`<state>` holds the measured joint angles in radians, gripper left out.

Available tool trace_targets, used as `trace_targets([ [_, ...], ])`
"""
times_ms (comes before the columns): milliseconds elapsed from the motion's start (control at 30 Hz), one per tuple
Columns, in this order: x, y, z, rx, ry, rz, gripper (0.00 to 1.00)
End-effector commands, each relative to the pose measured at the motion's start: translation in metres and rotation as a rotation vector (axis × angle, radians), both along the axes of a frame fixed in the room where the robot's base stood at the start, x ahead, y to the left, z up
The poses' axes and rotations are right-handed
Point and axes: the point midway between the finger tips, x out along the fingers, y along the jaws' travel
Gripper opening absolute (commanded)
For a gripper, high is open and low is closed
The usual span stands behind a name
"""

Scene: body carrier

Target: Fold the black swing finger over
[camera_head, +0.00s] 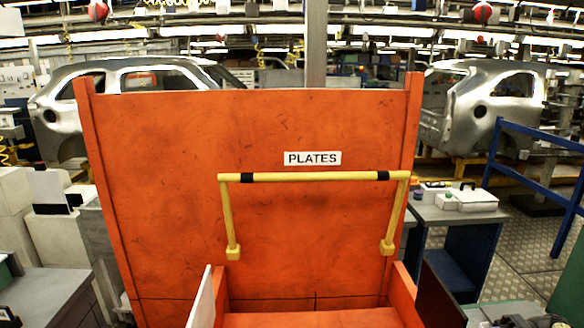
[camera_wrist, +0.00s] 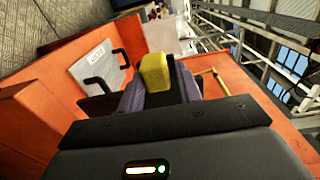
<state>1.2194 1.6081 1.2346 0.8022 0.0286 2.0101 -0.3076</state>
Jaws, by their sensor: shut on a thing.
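In the wrist view my gripper (camera_wrist: 160,88) reaches forward, with purple-grey fingers. It is shut on a yellow block (camera_wrist: 155,70) that sticks up between the fingers. Dark parts lie around and below this block. I cannot tell whether the block belongs to the black swing finger, and I cannot clearly make out the swing finger in either view. My gripper is out of the head view. The orange carrier (camera_head: 150,200) stands upright in the head view, with a PLATES sign (camera_head: 312,158) and a yellow bar (camera_head: 300,176) with black bands.
A white labelled panel with black handles (camera_wrist: 95,62) lies left of my gripper in the wrist view. Orange carrier walls (camera_wrist: 40,120) are close by. A side table (camera_head: 455,215) stands right, with a blue railing (camera_head: 540,140) beyond. Car bodies (camera_head: 480,110) stand behind.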

Motion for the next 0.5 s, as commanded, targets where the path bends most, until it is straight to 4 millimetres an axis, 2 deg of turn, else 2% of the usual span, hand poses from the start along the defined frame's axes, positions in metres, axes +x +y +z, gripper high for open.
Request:
trace_targets([
  [33, 0.003, 0.001, 0.009, 0.011, -0.020, -0.003, 0.13],
  [200, 0.001, 0.001, 0.005, 0.013, -0.018, 0.000, 0.06],
  [500, -0.003, 0.001, -0.004, 0.009, -0.014, 0.004, 0.06],
])
